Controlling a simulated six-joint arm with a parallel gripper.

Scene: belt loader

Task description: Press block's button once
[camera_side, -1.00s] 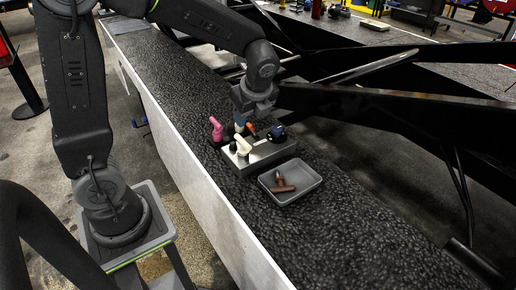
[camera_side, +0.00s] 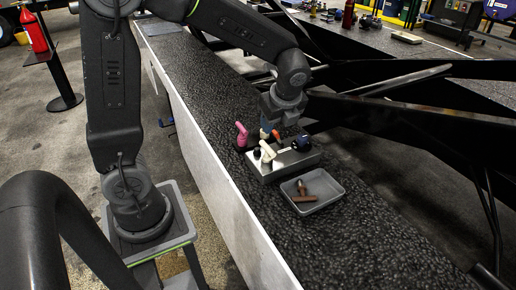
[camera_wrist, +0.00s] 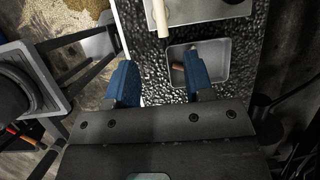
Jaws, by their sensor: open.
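The grey metal block (camera_side: 290,163) sits on the dark belt in the side view. On or against it are a cream-white handle (camera_side: 268,152), a small black knob (camera_side: 257,153), an orange piece (camera_side: 276,134) and a dark blue-black part (camera_side: 301,144). I cannot tell which is the button. My gripper (camera_side: 268,131) points down just above the block's far left end, and I cannot tell if it touches anything. In the wrist view its blue fingers (camera_wrist: 160,78) are apart with nothing held between them. The block's edge (camera_wrist: 210,10) and the cream handle (camera_wrist: 160,18) show at the top.
A grey tray (camera_side: 333,198) with a brown piece (camera_side: 303,191) lies just in front of the block; the tray also shows in the wrist view (camera_wrist: 220,62). A pink item (camera_side: 241,135) stands at the block's left. Black beams (camera_side: 400,118) run behind. The belt's front right is clear.

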